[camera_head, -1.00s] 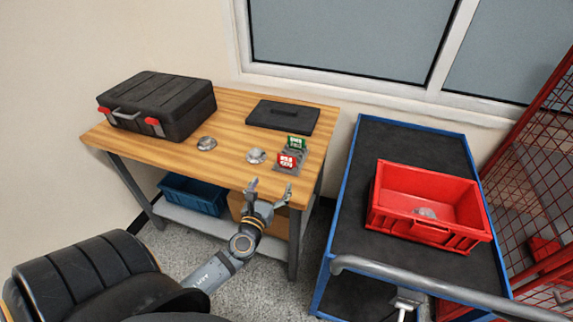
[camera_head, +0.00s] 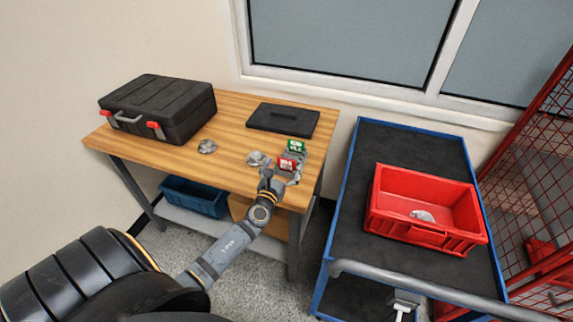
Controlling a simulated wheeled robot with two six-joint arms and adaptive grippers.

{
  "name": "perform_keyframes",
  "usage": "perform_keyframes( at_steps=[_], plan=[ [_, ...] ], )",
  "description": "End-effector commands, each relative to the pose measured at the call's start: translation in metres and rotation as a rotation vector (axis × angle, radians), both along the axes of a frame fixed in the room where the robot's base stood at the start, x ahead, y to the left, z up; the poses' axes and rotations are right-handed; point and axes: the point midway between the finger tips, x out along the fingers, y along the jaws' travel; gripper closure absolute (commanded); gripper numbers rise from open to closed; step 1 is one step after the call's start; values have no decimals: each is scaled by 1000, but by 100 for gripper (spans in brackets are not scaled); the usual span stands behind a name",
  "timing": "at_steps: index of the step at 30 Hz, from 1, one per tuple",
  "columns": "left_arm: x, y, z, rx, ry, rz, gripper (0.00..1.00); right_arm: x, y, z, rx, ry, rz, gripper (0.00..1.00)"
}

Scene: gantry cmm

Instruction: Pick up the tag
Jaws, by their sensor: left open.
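Two tags stand in a small grey holder on the wooden table (camera_head: 180,155), near its right end. The red tag (camera_head: 286,163) is at the front and the green tag (camera_head: 296,146) is behind it. Both carry white lettering too small to read. My left gripper (camera_head: 280,171) is open at the table's front right edge, with its fingers close to the red tag. I cannot tell whether they touch it. The fingers partly cover the holder. My right gripper is not in view.
A black case (camera_head: 160,105) stands at the table's left, and a flat black lid-like item (camera_head: 283,119) lies at the back. A red bin (camera_head: 425,236) holding a silver part sits on the blue-framed cart (camera_head: 375,150) to the right.

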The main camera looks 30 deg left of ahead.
Motion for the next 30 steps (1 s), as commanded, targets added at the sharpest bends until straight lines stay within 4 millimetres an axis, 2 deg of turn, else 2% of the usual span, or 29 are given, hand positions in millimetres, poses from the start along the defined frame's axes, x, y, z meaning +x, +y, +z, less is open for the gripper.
perform_keyframes(
  at_steps=[8, 15, 18, 26, 30],
  plan=[
    [6, 1, -1, 0, 1, 0, 8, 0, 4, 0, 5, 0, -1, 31],
    [5, 1, -1, 0, 1, 0, 40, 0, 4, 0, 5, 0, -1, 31],
    [5, 1, -1, 0, 1, 0, 51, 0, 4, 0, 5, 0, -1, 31],
    [5, 1, 2, 0, 0, 0, 51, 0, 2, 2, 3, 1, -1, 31],
    [6, 1, 29, -1, -2, 0, 51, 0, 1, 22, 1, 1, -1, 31]
  ],
)
